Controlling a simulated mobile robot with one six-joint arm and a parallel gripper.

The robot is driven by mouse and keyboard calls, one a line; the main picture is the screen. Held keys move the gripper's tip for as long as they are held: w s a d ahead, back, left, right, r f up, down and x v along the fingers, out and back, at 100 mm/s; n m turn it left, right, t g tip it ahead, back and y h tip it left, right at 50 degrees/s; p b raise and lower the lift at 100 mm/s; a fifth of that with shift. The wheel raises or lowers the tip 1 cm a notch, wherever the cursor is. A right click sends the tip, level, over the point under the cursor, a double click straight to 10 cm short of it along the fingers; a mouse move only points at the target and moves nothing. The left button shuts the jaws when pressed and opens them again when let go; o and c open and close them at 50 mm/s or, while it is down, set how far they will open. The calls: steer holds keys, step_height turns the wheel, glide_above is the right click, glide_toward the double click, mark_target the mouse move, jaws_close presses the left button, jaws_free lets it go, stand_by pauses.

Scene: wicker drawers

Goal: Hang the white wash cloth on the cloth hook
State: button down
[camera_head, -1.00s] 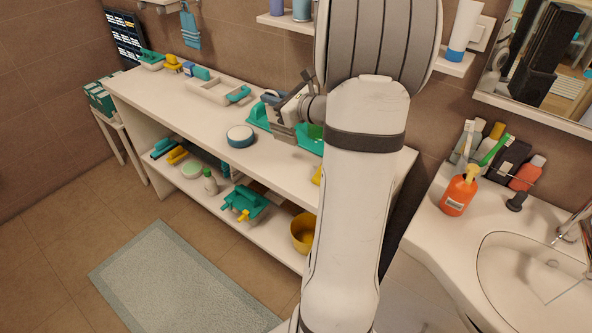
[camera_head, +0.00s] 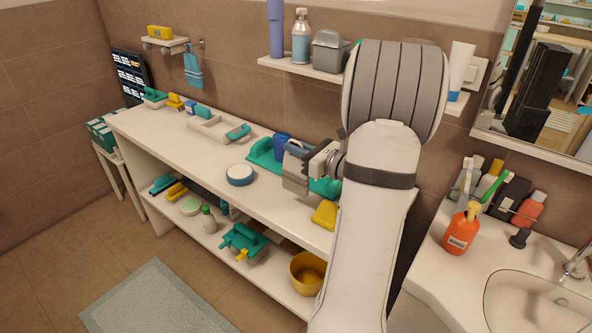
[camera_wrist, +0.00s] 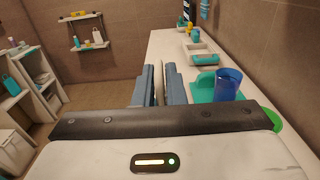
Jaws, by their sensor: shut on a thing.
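My gripper (camera_head: 296,168) is in front of the teal tray, above the white counter. In the wrist view its two grey-blue fingers (camera_wrist: 159,86) are closed on a thin, pale piece, which appears to be the white wash cloth (camera_wrist: 159,84). Most of the cloth is hidden between the fingers. On the back wall, a blue cloth (camera_head: 193,70) hangs at the far left, with a small dark hook (camera_head: 201,42) near its top. My gripper is well to the right of this hook and lower. The blue cloth also shows at the wrist view's top edge (camera_wrist: 205,8).
A blue cup (camera_wrist: 228,84) stands close to my gripper, by the teal tray (camera_head: 262,155). A white caddy (camera_head: 213,130) and a round blue-rimmed tub (camera_head: 240,175) are on the counter (camera_head: 165,138). A wall shelf (camera_head: 300,68) with bottles juts out above.

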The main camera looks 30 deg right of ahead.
mark_target(296, 164)
step_height(296, 164, down, 4)
steer(key=shift+f, duration=0.5)
steer(key=shift+f, duration=0.1)
steer(key=c, duration=1.5)
jaws_free()
